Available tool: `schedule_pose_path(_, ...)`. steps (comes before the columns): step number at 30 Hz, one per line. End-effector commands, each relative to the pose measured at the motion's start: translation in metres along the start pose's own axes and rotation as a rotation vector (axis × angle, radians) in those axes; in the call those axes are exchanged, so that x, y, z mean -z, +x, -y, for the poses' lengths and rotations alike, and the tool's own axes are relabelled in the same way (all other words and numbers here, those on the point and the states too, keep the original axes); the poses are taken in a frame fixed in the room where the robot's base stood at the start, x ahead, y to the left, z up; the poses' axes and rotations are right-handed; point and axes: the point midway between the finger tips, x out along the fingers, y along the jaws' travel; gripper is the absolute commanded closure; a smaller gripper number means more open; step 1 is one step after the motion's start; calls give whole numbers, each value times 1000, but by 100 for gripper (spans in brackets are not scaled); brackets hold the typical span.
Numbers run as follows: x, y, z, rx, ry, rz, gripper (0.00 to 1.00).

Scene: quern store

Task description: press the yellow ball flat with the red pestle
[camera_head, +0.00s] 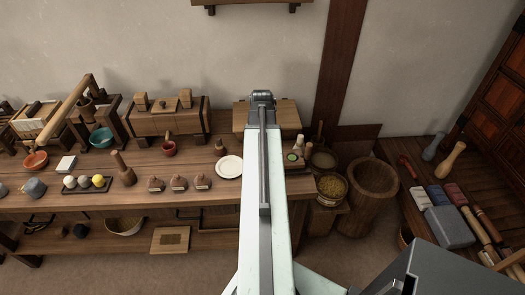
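The yellow ball (98,181) looks round and sits at the right end of a small dark tray (75,191), beside two paler balls, on the long wooden bench (140,203) at left. A red pestle-shaped tool (407,165) lies at the far left of the dark wooden surface at right; other partly red tools lie near it, so I cannot be sure which is the red pestle. My pale arm column rises through the middle of the view, well right of the ball. My gripper's fingers do not show.
A brown wooden pestle-like piece (123,168) stands right of the tray, with several small wooden stamps beyond. A white plate (229,167) lies nearer my arm. Wooden tubs (369,190) stand on the floor between bench and right-hand surface. A grey block (449,227) lies among the tools.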

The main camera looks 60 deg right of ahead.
Motion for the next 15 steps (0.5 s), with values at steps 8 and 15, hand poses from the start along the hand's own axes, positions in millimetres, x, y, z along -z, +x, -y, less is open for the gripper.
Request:
schedule_pose_path(8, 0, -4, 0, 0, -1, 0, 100)
schedule_pose_path(15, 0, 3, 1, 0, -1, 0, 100)
